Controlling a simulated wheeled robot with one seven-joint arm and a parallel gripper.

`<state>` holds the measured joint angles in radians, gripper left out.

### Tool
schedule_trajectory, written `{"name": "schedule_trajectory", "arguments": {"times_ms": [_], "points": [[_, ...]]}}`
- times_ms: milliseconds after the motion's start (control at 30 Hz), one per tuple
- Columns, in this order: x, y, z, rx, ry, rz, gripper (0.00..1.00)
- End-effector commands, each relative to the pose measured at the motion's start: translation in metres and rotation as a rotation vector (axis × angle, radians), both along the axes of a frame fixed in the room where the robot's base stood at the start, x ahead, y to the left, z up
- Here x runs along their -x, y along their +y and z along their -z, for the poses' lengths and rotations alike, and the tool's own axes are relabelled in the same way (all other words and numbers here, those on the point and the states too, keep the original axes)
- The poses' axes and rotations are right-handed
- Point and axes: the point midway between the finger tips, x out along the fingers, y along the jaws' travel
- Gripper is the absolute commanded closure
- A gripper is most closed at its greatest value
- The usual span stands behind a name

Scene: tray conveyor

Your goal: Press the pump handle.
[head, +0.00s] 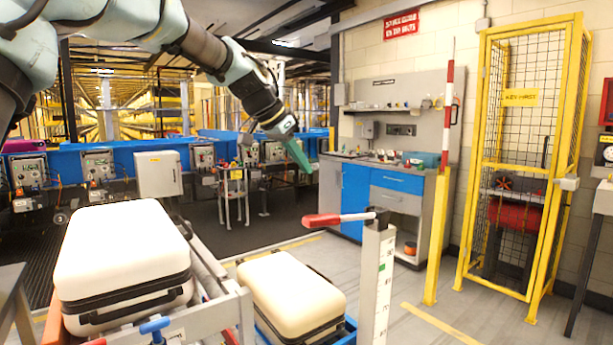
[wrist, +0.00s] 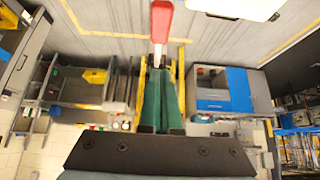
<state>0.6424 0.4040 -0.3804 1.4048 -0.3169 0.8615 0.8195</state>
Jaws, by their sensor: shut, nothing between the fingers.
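My gripper (head: 307,168) has green fingers, which are shut and empty. It is above the handle in the head view, with a visible gap. In the wrist view the red handle (wrist: 161,22) shows beyond my green fingertips (wrist: 160,70), in line with them. The fingers hide part of the lever's post there.
Two cream cases (head: 125,250) and (head: 291,292) sit at the lower left and bottom middle. A roller conveyor (head: 208,270) runs between them. A blue and grey workbench (head: 356,198) and a yellow mesh cage (head: 475,150) stand behind. Open floor lies around the post.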

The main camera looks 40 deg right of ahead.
Motion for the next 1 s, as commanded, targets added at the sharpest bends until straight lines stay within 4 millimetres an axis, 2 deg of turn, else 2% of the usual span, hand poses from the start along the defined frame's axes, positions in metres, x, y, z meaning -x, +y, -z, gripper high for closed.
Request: {"name": "schedule_trajectory", "arguments": {"times_ms": [433, 700, 1000], "points": [[0.004, -0.052, 0.07, -0.004, 0.003, 0.0, 1.0], [0.003, -0.045, 0.102, -0.002, 0.002, -0.001, 1.0], [0.002, -0.045, 0.107, -0.001, -0.001, -0.001, 1.0]]}}
